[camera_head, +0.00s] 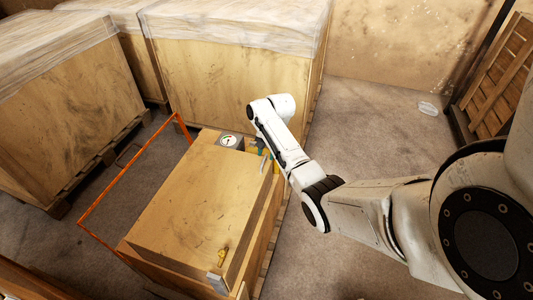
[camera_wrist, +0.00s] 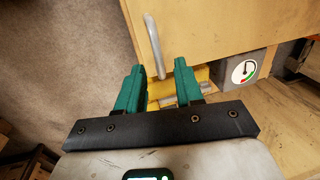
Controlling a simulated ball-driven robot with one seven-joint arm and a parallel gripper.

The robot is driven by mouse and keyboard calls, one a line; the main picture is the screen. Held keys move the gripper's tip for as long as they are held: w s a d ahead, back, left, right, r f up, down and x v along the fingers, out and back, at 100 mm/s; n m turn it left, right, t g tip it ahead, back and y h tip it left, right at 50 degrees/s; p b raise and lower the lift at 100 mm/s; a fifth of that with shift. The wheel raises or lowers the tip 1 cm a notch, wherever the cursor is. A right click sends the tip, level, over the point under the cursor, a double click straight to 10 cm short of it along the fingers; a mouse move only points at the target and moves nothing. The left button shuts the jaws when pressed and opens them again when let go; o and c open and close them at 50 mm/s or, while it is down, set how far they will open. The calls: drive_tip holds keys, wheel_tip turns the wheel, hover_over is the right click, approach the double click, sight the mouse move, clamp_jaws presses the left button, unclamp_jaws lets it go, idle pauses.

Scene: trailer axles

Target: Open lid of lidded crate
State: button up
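The lidded crate (camera_head: 195,195) is a wooden box in the middle of the head view, and its flat lid looks shut. My gripper (camera_head: 262,152) is at the crate's far right corner, partly hidden by my wrist. In the wrist view my gripper (camera_wrist: 158,76) has its two green fingers apart with nothing clasped between them. A curved metal handle (camera_wrist: 154,45) on the crate's edge reaches down to the gap by the fingertips; I cannot tell whether it touches a finger. A yellow part with a grey metal cylinder shows behind the fingers (camera_wrist: 163,90).
A box with a round gauge (camera_head: 229,141) is at the crate's far end. An orange frame (camera_head: 125,178) stands left. Large wrapped crates (camera_head: 235,80) stand behind. Floor to the right (camera_head: 375,130) is mostly clear.

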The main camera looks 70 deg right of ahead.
drive_tip(key=shift+w+f, duration=0.1)
drive_tip(key=shift+f, duration=0.2)
drive_tip(key=shift+c, duration=0.3)
clamp_jaws()
idle(1.0)
